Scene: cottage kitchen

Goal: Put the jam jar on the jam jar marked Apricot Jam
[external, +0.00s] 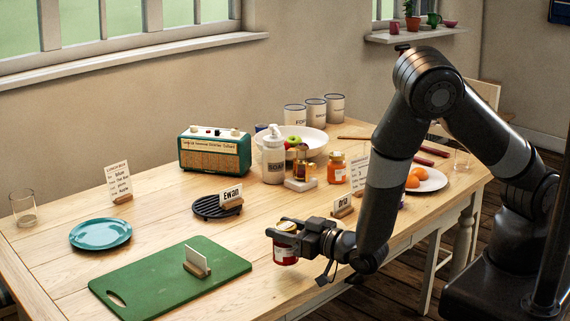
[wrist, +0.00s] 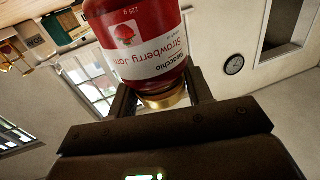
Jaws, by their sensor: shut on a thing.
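My gripper (external: 283,236) is shut on a jam jar (external: 286,252) with a red and white label and a gold lid, above the front of the table near the green board. In the wrist view the held jar (wrist: 140,45) reads "Strawberry Jam", and my gripper (wrist: 163,96) grips it near its gold lid. An orange jar (external: 336,168) with a light lid stands farther back on the table, apart from my gripper. It looks like the apricot jam, but its label is too small to read.
Near the orange jar are a gold-topped object on a small block (external: 301,184), a white soap bottle (external: 273,160) and a fruit bowl (external: 313,135). Name cards, including "Oria" (external: 342,203) and "Ewan" (external: 232,194), stand between. A green cutting board (external: 135,287) lies at the front left.

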